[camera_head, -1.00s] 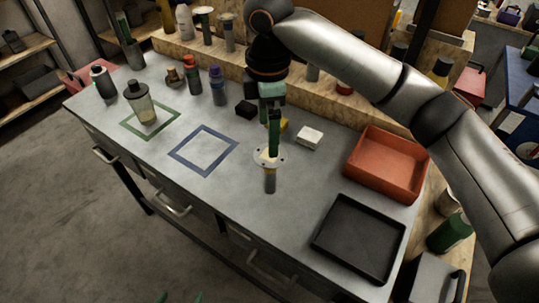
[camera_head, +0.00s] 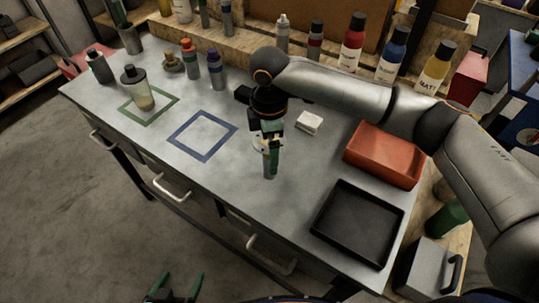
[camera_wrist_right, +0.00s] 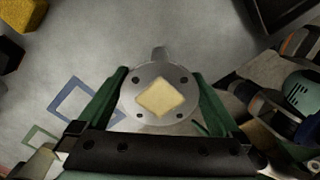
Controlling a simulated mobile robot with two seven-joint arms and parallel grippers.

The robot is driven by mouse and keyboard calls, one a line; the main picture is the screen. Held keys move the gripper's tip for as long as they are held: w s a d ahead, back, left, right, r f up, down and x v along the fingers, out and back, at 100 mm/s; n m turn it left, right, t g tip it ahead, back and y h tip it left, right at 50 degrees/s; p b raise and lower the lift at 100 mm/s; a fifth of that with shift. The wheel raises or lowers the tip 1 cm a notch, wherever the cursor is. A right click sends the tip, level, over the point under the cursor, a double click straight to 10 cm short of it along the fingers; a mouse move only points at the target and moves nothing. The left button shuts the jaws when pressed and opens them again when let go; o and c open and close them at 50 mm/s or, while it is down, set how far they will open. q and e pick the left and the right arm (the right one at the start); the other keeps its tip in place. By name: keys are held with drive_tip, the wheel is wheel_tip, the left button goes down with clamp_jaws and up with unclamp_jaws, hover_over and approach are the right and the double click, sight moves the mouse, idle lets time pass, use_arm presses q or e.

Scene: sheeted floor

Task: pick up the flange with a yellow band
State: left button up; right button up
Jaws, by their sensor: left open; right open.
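The flange (camera_head: 267,174) stands on the grey workbench, largely hidden behind my right gripper (camera_head: 270,158) in the head view. The right wrist view shows its round grey disc (camera_wrist_right: 128,97) from above, with bolt holes, a pale yellow square centre and part of a grey stem beyond. No yellow band shows clearly now. My right gripper (camera_wrist_right: 158,76) is open, with one green finger on each side of the disc; I cannot tell if they touch it. My left gripper (camera_head: 181,278) is open and empty at the bottom of the head view, off the bench front.
A red-orange bin (camera_head: 381,158) and a black tray (camera_head: 358,229) sit to the right. A white block (camera_head: 309,122) is behind the flange. Blue (camera_head: 181,157) and green (camera_head: 128,111) square outlines lie left; a jar (camera_head: 140,91) stands on the green one.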

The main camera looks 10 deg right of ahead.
drive_tip(key=shift+f, duration=0.35)
drive_tip(key=shift+r, duration=0.1)
drive_tip(key=c, duration=1.3)
